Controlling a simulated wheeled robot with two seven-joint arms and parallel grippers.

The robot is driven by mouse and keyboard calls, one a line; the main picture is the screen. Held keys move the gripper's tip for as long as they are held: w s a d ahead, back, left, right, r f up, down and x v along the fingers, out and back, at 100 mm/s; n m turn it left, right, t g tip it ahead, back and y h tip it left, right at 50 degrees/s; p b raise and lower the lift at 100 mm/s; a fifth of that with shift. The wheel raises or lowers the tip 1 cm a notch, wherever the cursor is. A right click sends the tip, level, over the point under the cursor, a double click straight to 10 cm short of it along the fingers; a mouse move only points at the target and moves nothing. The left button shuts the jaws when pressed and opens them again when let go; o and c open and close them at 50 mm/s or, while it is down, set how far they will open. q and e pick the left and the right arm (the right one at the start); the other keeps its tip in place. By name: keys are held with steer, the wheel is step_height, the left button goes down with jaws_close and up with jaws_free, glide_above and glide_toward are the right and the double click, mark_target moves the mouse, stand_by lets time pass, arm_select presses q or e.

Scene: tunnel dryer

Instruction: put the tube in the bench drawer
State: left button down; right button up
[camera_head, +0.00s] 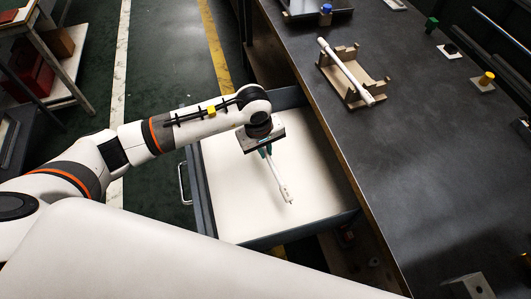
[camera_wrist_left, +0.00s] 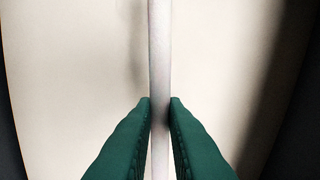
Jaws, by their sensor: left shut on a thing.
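A white tube (camera_head: 283,187) is held by my left gripper (camera_head: 267,151), over the open bench drawer (camera_head: 230,215). In the left wrist view the green fingers of the left gripper (camera_wrist_left: 160,102) are shut on the tube (camera_wrist_left: 159,50), one on each side. The pale drawer floor (camera_wrist_left: 70,80) lies behind the tube, with a soft shadow beside it. I cannot tell whether the tube touches the floor. The wrist hides the tube's upper end in the head view. My right gripper is not in view.
A second white tube (camera_head: 345,72) lies across a brown wooden holder (camera_head: 380,83) on the dark bench top (camera_head: 425,150). Small blocks with green, black and yellow tops stand at the far right. A shelf cart (camera_head: 75,85) stands at the far left.

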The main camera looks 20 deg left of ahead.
mark_target(265, 166)
arm_select(q)
step_height(265, 166, down, 3)
steer(key=shift+r, duration=0.15)
steer(key=shift+f+b, duration=0.65)
steer(key=shift+b, duration=0.05)
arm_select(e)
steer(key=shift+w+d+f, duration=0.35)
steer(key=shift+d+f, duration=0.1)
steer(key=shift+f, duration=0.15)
arm_select(q)
steer(key=c, duration=1.5)
jaws_free()
steer(key=shift+o, duration=0.2)
steer(key=shift+r, duration=0.1)
